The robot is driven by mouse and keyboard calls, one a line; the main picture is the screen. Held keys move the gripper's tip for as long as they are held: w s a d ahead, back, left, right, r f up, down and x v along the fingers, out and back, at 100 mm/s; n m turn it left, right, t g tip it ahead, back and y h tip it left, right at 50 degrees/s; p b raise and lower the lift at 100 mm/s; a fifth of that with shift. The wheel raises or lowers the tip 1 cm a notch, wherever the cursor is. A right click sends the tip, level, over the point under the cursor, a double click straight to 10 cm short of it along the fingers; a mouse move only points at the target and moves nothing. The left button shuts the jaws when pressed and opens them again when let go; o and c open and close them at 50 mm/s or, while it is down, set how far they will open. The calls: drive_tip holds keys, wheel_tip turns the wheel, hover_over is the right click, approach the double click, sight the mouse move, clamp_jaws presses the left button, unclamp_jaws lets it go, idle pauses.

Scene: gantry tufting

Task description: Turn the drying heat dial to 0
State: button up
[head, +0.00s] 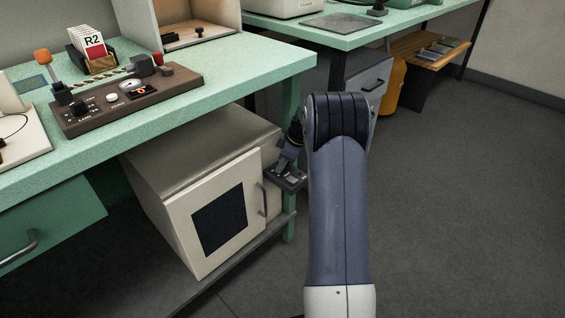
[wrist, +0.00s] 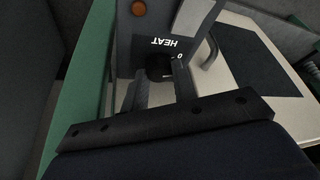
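The drying heat dial (wrist: 158,67) is a dark round knob on a grey panel (wrist: 165,25), seen upside down in the wrist view. The word HEAT and a "0" mark show beside it. Its pointer cannot be made out. My gripper (wrist: 160,78) has its two fingers apart, one on either side of the knob; whether they touch it I cannot tell. In the head view my gripper (head: 287,178) is at the right side of the cream cabinet (head: 185,205), near its door handle. The dial is hidden in the head view.
An orange lamp (wrist: 138,8) sits on the panel. The cabinet stands under a green bench (head: 230,85), whose leg (head: 290,215) is close to my gripper. A brown control box (head: 130,98) is on the bench. The floor at right is clear.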

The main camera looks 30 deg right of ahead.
drive_tip(key=o, duration=0.4)
drive_tip(key=shift+o, duration=0.2)
drive_tip(key=p+v, duration=0.3)
drive_tip(key=v, duration=0.7)
drive_tip(key=shift+r, duration=0.4)
drive_tip(key=shift+s, duration=0.1)
